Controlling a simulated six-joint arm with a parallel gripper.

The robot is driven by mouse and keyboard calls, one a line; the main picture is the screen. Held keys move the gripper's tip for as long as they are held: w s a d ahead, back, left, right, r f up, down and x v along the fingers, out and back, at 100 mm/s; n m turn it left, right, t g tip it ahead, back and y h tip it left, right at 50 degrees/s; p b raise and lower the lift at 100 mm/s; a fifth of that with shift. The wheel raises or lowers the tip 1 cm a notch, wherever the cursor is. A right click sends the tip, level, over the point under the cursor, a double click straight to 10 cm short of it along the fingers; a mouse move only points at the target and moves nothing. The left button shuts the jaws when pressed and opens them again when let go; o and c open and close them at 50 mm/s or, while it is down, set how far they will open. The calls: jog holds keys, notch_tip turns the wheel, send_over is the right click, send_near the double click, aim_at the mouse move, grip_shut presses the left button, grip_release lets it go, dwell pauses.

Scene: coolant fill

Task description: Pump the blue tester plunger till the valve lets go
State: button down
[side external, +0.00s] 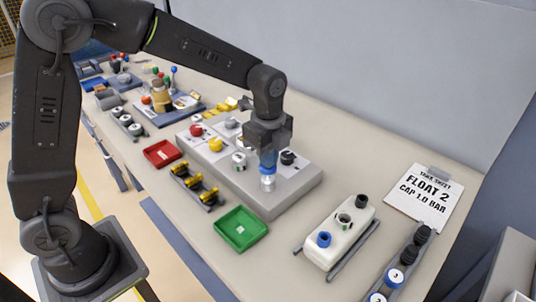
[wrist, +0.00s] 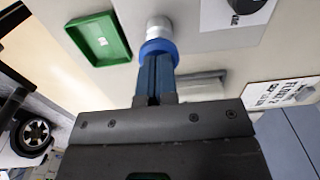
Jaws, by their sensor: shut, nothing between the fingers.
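The blue tester plunger (side external: 267,169) shows as a blue collar on a silver cylinder at the front of a grey panel block (side external: 272,203). In the wrist view its blue collar (wrist: 158,48) and silver part (wrist: 158,27) lie just beyond my fingertips. My gripper (side external: 267,158) points down directly above the plunger, with its fingers shut and empty. In the wrist view the closed fingers (wrist: 155,72) end at the collar; I cannot tell whether they press on it. My fingers hide the plunger's top. No valve movement can be made out.
The panel also bears a red knob (side external: 196,131), a yellow knob (side external: 215,145) and a black knob (side external: 288,158). A green tray (side external: 240,228), a red tray (side external: 162,153) and a white tank (side external: 340,232) stand around it. A task sheet (side external: 424,198) reads "FLOAT 2, CAP 1.0 BAR".

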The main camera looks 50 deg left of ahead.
jog(key=shift+f, duration=1.4)
jog(key=shift+s, duration=0.1)
jog(key=shift+r, duration=0.15)
notch_tip(320, 180, up, 14)
jog(key=shift+r, duration=0.15)
dwell(0.5)
notch_tip(320, 180, up, 2)
jog(key=shift+d+r, duration=0.1)
jog(key=shift+r, duration=0.15)
